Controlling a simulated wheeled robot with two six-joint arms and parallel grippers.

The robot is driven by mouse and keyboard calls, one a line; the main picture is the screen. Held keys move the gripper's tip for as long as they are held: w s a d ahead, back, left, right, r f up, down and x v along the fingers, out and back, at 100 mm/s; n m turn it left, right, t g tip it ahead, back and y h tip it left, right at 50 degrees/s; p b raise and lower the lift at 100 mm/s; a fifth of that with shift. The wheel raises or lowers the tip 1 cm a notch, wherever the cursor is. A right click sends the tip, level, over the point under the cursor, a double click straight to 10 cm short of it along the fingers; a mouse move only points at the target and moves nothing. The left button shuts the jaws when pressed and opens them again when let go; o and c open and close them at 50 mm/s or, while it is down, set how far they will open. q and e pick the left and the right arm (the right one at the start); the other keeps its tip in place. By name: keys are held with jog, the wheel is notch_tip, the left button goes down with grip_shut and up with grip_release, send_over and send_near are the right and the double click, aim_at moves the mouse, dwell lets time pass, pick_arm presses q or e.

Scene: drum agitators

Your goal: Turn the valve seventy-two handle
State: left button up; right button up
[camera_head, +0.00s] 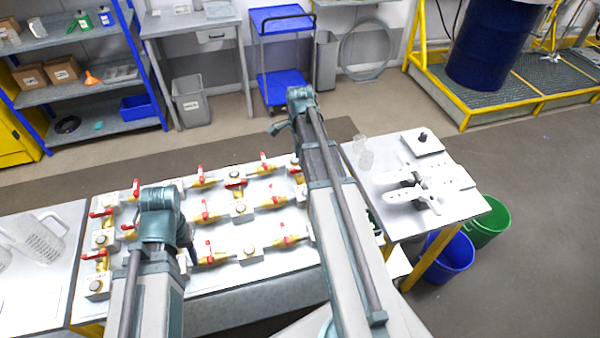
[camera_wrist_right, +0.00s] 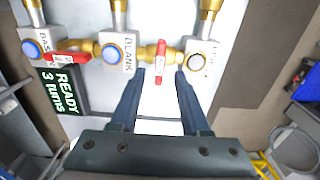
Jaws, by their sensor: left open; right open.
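In the right wrist view a red lever handle (camera_wrist_right: 161,56) with a small white tag sits upright on a brass valve; the tag is too small to read, so I cannot confirm it is seventy-two. My right gripper (camera_wrist_right: 159,84) is open, with its two dark fingers pointing at the panel. The handle lies just ahead, between the lines of the fingertips; I see no contact. Another red handle (camera_wrist_right: 70,57), also tagged, lies to the left.
The valve table (camera_head: 215,298) carries several brass valves with red handles. A dark READY 3 TURNS sign (camera_wrist_right: 62,90) is beside the gripper. A white side table (camera_head: 462,207) stands right, with a blue bucket (camera_head: 449,255) and green bucket (camera_head: 488,230) by it.

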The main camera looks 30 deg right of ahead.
pick_arm(q)
notch_tip(320, 180, down, 4)
jog(key=b, duration=0.3)
jog(key=shift+f, duration=0.15)
pick_arm(e)
notch_tip(320, 180, down, 4)
jog(key=shift+f, duration=0.1)
jog(key=shift+c, duration=0.2)
grip_shut()
